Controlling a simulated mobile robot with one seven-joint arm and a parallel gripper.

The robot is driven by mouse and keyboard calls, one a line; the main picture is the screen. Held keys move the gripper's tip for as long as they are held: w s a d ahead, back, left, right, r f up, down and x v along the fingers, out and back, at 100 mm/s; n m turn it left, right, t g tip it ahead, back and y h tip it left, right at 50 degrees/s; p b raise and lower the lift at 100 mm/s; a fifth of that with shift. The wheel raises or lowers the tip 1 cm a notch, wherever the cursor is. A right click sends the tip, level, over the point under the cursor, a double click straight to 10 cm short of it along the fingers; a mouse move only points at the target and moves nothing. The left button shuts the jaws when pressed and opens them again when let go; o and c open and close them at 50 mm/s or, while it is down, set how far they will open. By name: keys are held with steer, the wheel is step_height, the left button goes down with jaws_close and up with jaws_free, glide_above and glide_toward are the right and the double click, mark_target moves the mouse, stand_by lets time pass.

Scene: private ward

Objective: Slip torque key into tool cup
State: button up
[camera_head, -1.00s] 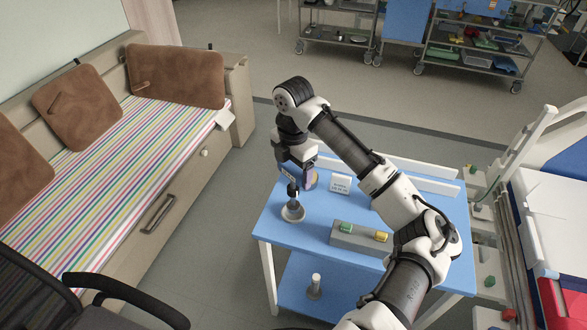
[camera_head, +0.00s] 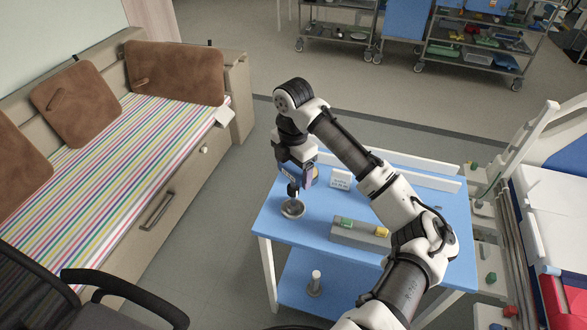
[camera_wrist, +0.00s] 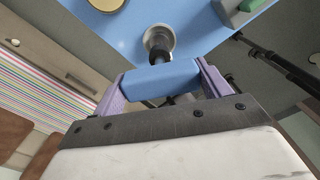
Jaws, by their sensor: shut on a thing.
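My gripper (camera_head: 298,177) is over the blue table's left end, pointing down. In the wrist view its purple fingers (camera_wrist: 160,85) are shut on the blue handle of the torque key (camera_wrist: 160,78). The key's dark lower part points down at the tool cup. The tool cup (camera_head: 293,209) is a round grey metal piece standing on the tabletop, and it also shows in the wrist view (camera_wrist: 171,35). The key's lower end overlaps the cup in both views. I cannot tell whether the tip is inside the cup or just above it.
A grey block (camera_head: 350,232) with green and yellow pieces stands right of the cup on the blue table (camera_head: 312,240). A small white sign (camera_head: 341,180) stands behind. The lower shelf holds a grey piece with a white top (camera_head: 315,283). A striped bench (camera_head: 120,150) is left.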

steer(key=shift+f, duration=0.25)
steer(key=o, duration=1.7)
step_height(320, 180, up, 18)
steer(key=p, duration=0.3)
steer(key=shift+f+p, duration=0.1)
steer(key=shift+p, duration=0.25)
